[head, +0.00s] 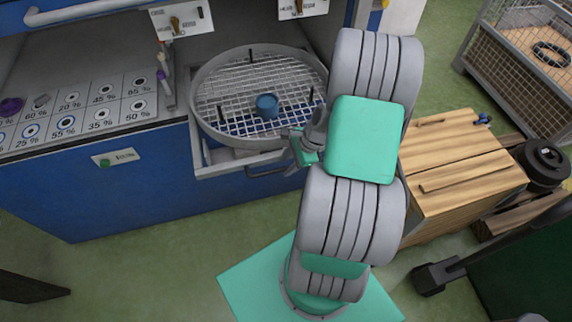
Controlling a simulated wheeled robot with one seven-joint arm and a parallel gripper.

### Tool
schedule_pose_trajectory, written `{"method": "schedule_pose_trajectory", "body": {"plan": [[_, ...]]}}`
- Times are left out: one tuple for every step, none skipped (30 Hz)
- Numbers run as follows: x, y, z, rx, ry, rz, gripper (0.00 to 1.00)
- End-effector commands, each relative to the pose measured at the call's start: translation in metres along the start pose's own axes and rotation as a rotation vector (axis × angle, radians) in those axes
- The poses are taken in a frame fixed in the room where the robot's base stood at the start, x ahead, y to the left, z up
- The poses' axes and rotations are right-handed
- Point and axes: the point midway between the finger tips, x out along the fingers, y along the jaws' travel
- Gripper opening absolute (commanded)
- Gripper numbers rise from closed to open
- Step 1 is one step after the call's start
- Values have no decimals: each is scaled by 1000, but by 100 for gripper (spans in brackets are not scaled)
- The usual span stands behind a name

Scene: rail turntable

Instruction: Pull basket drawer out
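The basket drawer (215,168) is a grey tray in the blue cabinet, and its front stands forward of the cabinet face. On it sits a round grey basket (196,116) with a wire mesh floor and several dark pegs. A small blue cup (267,105) stands on the mesh. A dark bar handle (262,172) is on the drawer front. My gripper (293,148) is at the right end of the drawer front, close to the handle. My arm hides part of it, and I cannot tell whether the fingers touch the handle or are closed.
A blue cabinet (110,205) with a worktop of percentage-marked circles (75,115) stands at the left. A wooden crate (455,160) is right of my arm, with a dark round object (543,162) beyond. A mesh cage (515,60) is at upper right. Floor (165,250) before the drawer is clear.

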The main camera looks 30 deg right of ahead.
Motion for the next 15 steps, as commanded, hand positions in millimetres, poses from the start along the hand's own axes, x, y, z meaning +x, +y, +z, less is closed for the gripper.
{"method": "schedule_pose_trajectory", "body": {"plan": [[-9,-2,-1,0,3,-7,36],[-15,-1,-1,0,3,-6,36],[-24,-2,-1,-1,4,-8,36],[-30,-2,-1,0,3,-7,36],[-37,-2,-2,0,4,-7,36],[-44,-1,-1,0,4,-6,36],[-50,-1,-1,0,3,-5,36],[-55,-1,-1,0,2,-5,36],[-60,0,-1,0,2,-4,36],[-63,0,-1,-1,2,-4,36],[-66,-1,0,-1,2,-4,36],[-68,0,0,-1,2,-2,36],[-68,0,0,-1,1,-1,36],[-69,0,0,-1,1,-1,36],[-69,0,0,-1,0,0,36]]}}
